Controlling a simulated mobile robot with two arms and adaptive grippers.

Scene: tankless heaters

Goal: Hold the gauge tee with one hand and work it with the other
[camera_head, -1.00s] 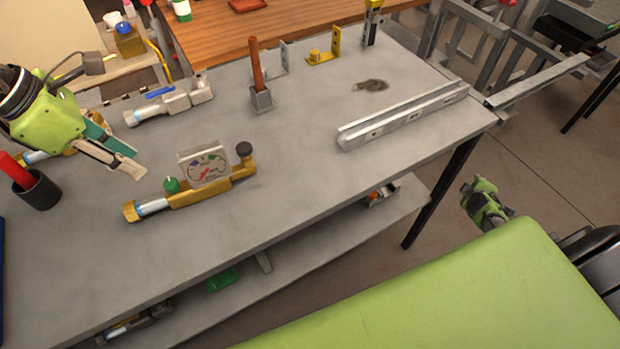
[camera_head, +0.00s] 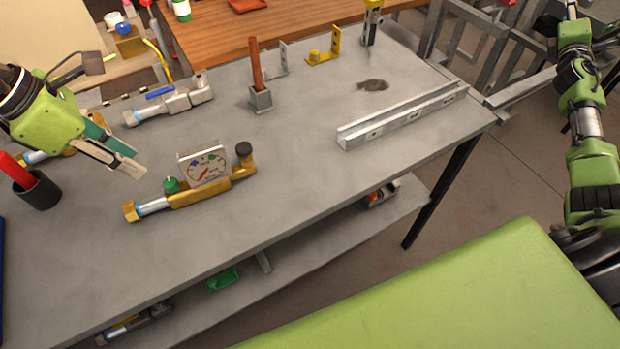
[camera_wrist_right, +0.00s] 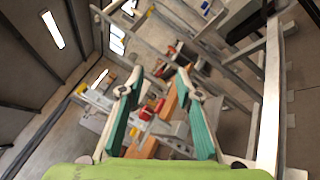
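The gauge tee (camera_head: 185,194) lies on the grey workbench (camera_head: 290,180): a brass body with a silver and light-blue left end, a square clear-cased dial, a green knob (camera_head: 171,185) and a black knob (camera_head: 243,149). Nothing touches it. My left gripper (camera_head: 138,165) hangs above the bench, left of and behind the tee in the head view. Its two fingers overlap from this side, so its opening is unclear. My right arm (camera_head: 590,150) is raised at the right edge, its gripper beyond the head view. The right wrist view shows that gripper (camera_wrist_right: 158,78) open and empty, teal pads apart.
A silver valve fitting (camera_head: 170,104) with a blue handle lies behind the tee. A red-brown stick in a grey block (camera_head: 261,98), a yellow bracket (camera_head: 325,52) and a metal channel (camera_head: 400,118) stand farther right. A black cup (camera_head: 38,190) is at left. Bench front is clear.

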